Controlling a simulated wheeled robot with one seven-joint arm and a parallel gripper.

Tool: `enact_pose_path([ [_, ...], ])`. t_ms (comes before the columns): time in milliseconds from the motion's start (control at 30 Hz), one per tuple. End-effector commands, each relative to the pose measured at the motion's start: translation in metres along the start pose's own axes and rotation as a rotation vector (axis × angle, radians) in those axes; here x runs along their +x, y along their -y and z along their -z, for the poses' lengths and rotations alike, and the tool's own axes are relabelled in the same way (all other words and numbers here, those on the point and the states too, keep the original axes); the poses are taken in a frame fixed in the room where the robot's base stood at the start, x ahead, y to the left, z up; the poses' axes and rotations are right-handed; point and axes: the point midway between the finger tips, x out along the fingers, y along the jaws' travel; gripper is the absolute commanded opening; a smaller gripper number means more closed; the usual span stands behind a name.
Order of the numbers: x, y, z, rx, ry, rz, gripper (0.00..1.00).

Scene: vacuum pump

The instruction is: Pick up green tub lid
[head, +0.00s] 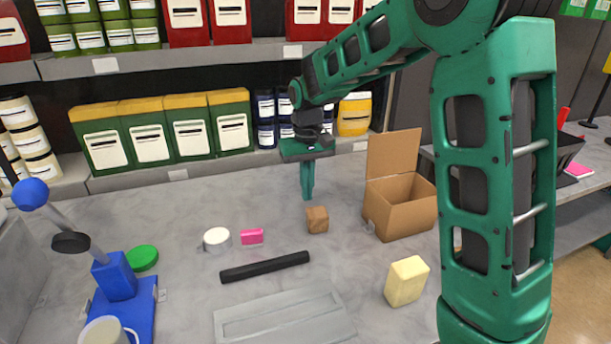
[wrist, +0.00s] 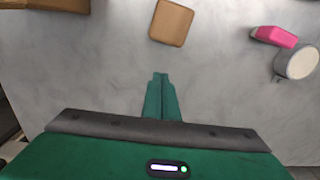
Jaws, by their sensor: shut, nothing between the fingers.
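The green tub lid (head: 143,258) is a round, flat green disc lying on the grey table at the left in the head view, close beside the blue stand. It is not visible in the wrist view. My gripper (head: 307,197) points down above the table, behind the small brown block, well to the right of the lid and farther back. In the wrist view my gripper's fingers (wrist: 161,78) are together with nothing between them.
A blue stand (head: 118,278) with a ball-topped lever stands by the lid, with a mug (head: 104,332) in front. A white round tub (head: 217,239), pink block (head: 252,236), brown block (head: 317,219), black bar (head: 265,266), open cardboard box (head: 405,205) and yellow block (head: 406,281) are on the table.

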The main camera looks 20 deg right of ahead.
Motion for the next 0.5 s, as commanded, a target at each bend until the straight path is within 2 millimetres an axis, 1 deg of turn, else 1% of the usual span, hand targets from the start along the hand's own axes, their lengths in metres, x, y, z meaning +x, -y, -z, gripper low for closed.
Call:
enact_pose_path([
  [33,0.010,0.000,-0.001,0.000,0.004,-0.001,0.00],
  [100,0.018,0.000,-0.004,-0.001,0.001,0.000,0.00],
  [200,0.015,0.000,-0.020,-0.001,-0.001,0.001,0.00],
  [300,0.015,0.000,-0.030,0.000,-0.001,0.001,0.00],
  [500,0.015,0.000,-0.040,0.000,-0.001,0.000,0.00],
])
